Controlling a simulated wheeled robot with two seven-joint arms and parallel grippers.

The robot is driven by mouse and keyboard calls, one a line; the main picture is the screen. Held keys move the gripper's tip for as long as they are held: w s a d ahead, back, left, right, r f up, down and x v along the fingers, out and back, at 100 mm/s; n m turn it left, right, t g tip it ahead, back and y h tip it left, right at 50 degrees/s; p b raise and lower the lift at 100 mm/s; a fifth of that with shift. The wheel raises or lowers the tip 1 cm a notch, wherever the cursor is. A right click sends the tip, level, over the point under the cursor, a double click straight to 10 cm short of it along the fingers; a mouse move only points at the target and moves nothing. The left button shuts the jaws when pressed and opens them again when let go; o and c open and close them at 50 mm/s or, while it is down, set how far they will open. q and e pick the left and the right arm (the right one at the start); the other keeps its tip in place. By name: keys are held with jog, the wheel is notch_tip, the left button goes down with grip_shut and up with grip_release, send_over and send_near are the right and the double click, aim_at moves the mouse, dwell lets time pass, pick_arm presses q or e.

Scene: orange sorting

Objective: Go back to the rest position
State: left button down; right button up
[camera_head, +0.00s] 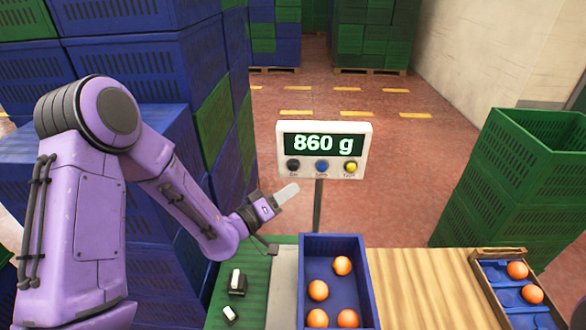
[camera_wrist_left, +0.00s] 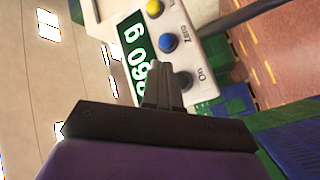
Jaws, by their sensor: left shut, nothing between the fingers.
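My left gripper (camera_head: 284,196) is at the end of the purple arm that comes in from the left in the head view. It is shut and empty, in the air above the back of the table, below and left of the scale display (camera_head: 322,150). The display reads 860 g. In the left wrist view the shut fingers (camera_wrist_left: 160,72) show in front of the display (camera_wrist_left: 136,50) and its buttons. My right gripper is in neither view.
A blue crate (camera_head: 305,285) with several oranges stands on the table. At its right are a bare wooden surface (camera_head: 420,290) and a tray (camera_head: 492,285) with two oranges. Small black-and-white items (camera_head: 237,283) lie on the green surface. Green crates (camera_head: 500,190) stand at right, blue crates (camera_head: 130,60) at left.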

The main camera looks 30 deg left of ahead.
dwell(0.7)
pick_arm(q)
jog(key=s+a+f+n+g+y, duration=0.15)
jog(key=s+f+g+y, duration=0.35)
jog(key=f, duration=0.5)
jog(key=s+a+f+n+g+y, duration=0.1)
jog(key=s+a+f+g+y, duration=0.15)
jog(key=s+f, duration=0.6)
jog(key=s+f+g+y, duration=0.1)
jog(key=s+f+g, duration=0.2)
jog(key=s+f, duration=0.3)
jog(key=s+f+m+g+y, duration=0.1)
jog(key=s+f+g, duration=0.3)
jog(key=s, duration=0.8)
notch_tip(320, 180, down, 2)
jog(key=shift+d+f, duration=0.1)
jog(key=shift+d, duration=0.3)
